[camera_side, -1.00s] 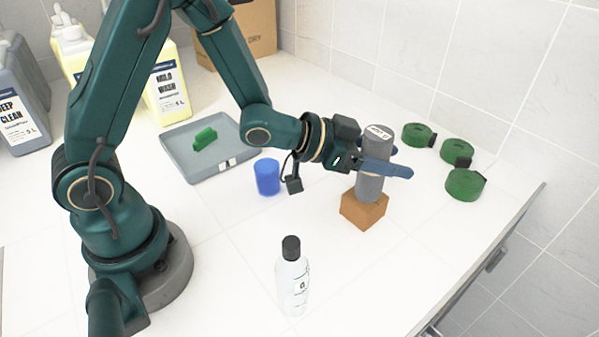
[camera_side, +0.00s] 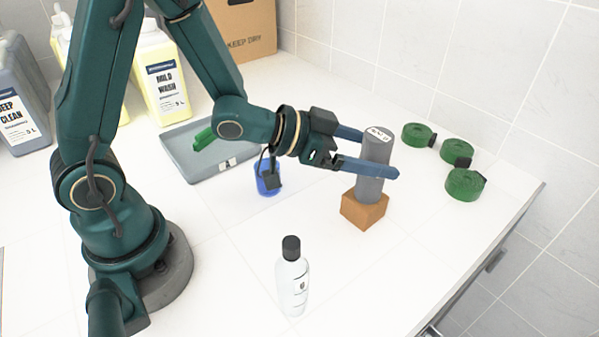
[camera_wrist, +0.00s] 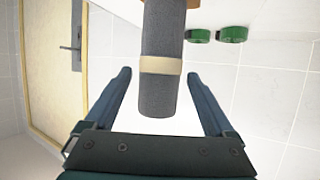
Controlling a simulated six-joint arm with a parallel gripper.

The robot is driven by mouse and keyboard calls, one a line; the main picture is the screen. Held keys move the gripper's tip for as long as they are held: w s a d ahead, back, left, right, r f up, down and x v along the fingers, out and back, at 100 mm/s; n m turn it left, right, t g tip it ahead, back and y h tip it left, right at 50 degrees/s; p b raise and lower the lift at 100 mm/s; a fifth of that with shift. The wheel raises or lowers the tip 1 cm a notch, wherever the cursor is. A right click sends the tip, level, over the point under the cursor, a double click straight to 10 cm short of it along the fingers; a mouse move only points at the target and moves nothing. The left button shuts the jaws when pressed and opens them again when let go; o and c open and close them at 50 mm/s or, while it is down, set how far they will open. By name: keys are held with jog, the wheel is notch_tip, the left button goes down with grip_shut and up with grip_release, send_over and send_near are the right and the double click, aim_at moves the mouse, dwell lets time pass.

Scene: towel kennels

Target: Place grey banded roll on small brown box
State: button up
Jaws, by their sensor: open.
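The grey banded roll (camera_side: 375,170) stands upright on the small brown box (camera_side: 364,211) in the side view. The wrist view shows the roll (camera_wrist: 160,102) with its pale band, and a sliver of the brown box (camera_wrist: 208,4) at the top edge. My gripper (camera_side: 380,155) is open, with its blue fingers on either side of the roll's upper part. In the wrist view my gripper (camera_wrist: 167,85) shows a clear gap between each finger and the roll.
Several green rolls (camera_side: 465,184) lie at the back right. A blue cup (camera_side: 267,180) and a grey tray (camera_side: 215,170) with a green item stand left of the box. A white bottle (camera_side: 293,280) stands in front. Jugs (camera_side: 163,80) and a carton (camera_side: 240,30) are behind.

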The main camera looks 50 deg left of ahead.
jog(key=shift+v, duration=2)
